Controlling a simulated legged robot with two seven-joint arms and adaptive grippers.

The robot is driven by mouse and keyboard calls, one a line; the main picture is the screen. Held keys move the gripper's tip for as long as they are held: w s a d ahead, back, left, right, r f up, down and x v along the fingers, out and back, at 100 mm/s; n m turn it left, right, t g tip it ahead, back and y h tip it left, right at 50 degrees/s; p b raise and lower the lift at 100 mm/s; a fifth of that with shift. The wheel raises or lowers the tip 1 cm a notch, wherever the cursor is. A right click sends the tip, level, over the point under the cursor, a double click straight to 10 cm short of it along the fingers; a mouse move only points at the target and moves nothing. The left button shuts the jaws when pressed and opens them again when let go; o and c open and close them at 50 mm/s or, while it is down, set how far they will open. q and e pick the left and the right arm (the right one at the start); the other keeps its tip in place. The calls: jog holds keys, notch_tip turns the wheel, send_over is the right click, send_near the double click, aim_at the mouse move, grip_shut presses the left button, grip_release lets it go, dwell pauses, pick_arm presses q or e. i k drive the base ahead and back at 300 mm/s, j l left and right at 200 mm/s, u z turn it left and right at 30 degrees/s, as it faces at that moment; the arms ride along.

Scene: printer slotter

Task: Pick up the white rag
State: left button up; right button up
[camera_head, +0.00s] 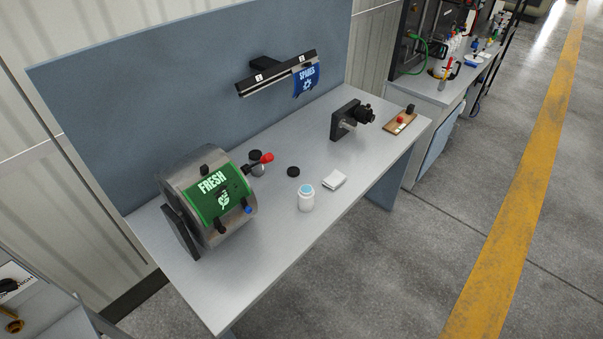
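The white rag (334,179) lies folded into a small flat square on the grey workbench (262,270), near its front edge. It sits just right of a white jar (306,198) with a light blue top, with a narrow gap between them. Nothing covers the rag. Neither of my grippers shows in the head view.
A metal drum (176,183) with a green "FRESH" sheet (220,194) stands at the left. A red-tipped handle (266,158) and black cap (293,172) lie behind the jar. A black device (346,120) and control box (400,121) stand right. The front left bench is clear.

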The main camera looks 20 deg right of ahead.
aim_at(335, 179)
jog(key=i+l+u, duration=0.15)
jog(key=l+u, duration=0.35)
jog(key=l, duration=0.75)
jog(key=k+l+u, duration=0.1)
jog(key=l+u, duration=0.35)
jog(key=l, duration=0.8)
